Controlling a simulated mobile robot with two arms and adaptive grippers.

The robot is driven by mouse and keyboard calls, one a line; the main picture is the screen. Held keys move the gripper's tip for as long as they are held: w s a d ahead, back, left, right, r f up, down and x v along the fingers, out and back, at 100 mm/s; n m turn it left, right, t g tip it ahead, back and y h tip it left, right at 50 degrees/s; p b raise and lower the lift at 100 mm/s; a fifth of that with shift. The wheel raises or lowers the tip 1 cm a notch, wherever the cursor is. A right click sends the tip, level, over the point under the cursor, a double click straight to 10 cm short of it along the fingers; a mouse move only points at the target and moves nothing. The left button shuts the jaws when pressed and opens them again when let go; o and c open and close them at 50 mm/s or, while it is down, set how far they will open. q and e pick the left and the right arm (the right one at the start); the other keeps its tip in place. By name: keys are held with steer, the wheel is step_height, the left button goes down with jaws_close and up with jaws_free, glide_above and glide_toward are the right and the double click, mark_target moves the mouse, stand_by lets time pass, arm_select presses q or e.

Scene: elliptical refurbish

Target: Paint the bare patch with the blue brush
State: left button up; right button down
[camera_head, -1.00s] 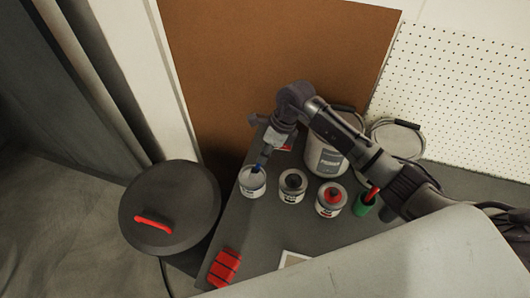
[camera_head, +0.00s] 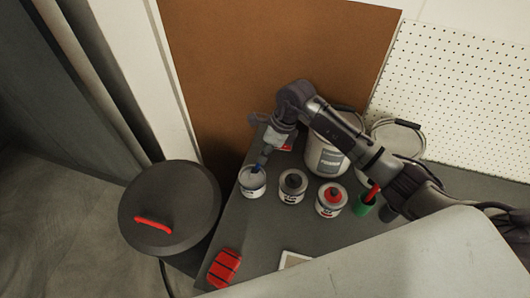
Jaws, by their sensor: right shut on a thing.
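My right gripper (camera_head: 268,150) points down over the left-most paint can (camera_head: 253,184) on the dark table. It is shut on the blue brush (camera_head: 260,161), of which only a small dark blue part shows below the fingers. The brush's lower end meets the can's open top; I cannot tell how deep it goes. A large brown panel (camera_head: 270,60) stands behind the table. I cannot make out a bare patch. My left gripper is not in view.
A grey-topped can (camera_head: 292,187) and a red-topped can (camera_head: 331,200) stand to the right, then a green cup (camera_head: 364,205). Large buckets (camera_head: 326,157) stand behind. A red block (camera_head: 225,268) lies at the front left. A dark round lid with a red handle (camera_head: 170,208) is left of the table.

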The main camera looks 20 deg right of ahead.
steer(key=shift+s, duration=0.1)
steer(key=shift+r+p, duration=0.65)
steer(key=shift+r, duration=0.25)
steer(key=shift+r+p, duration=1.5)
steer(key=shift+r, duration=1.05)
